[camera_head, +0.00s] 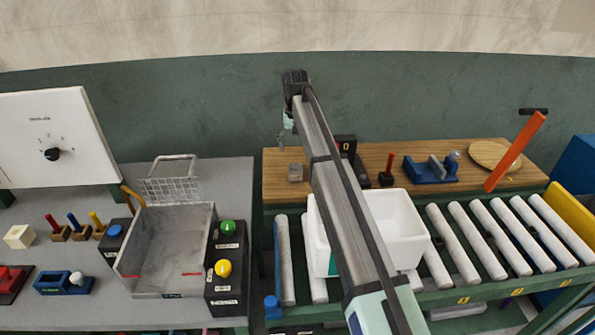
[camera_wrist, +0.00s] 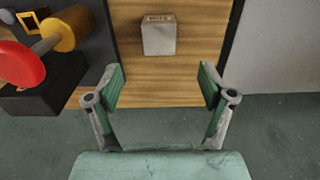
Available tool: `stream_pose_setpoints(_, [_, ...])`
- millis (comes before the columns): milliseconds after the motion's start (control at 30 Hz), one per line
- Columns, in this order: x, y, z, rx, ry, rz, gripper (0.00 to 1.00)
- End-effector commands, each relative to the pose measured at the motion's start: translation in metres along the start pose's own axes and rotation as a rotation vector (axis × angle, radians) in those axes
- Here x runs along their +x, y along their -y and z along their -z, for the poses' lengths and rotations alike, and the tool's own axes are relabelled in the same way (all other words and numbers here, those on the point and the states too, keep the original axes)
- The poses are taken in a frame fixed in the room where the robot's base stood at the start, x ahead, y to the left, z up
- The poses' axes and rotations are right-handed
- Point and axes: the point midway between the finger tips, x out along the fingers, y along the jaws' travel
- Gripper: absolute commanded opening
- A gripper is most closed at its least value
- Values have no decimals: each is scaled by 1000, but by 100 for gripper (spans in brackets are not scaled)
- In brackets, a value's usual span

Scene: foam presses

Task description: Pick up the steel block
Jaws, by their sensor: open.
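The steel block (camera_head: 295,172) is a small grey cube near the left end of the wooden board. In the wrist view the block (camera_wrist: 158,36) sits on the wood, beyond the fingertips and roughly centred between them. My gripper (camera_wrist: 162,82) is open and empty, with its two green-padded fingers wide apart. In the head view my gripper (camera_head: 285,135) hangs behind and above the block, partly hidden by my arm. The gripper and the block are apart.
The wooden board (camera_head: 390,162) also carries a blue fixture (camera_head: 432,169), a small red-knobbed item (camera_head: 386,171) and an orange lever (camera_head: 517,150). A black device with red and yellow parts (camera_wrist: 50,70) stands left in the wrist view. A white bin (camera_head: 398,215) sits on the rollers.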

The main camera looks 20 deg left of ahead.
Motion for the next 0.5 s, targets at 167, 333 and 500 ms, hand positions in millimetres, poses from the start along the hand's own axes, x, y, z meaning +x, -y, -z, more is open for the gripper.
stream_pose_setpoints(167, [33,0,-2,0,3,-1,81])
stream_pose_setpoints(333, [56,0,-1,0,1,-1,81])
stream_pose_setpoints(500, [64,0,0,0,0,-1,81])
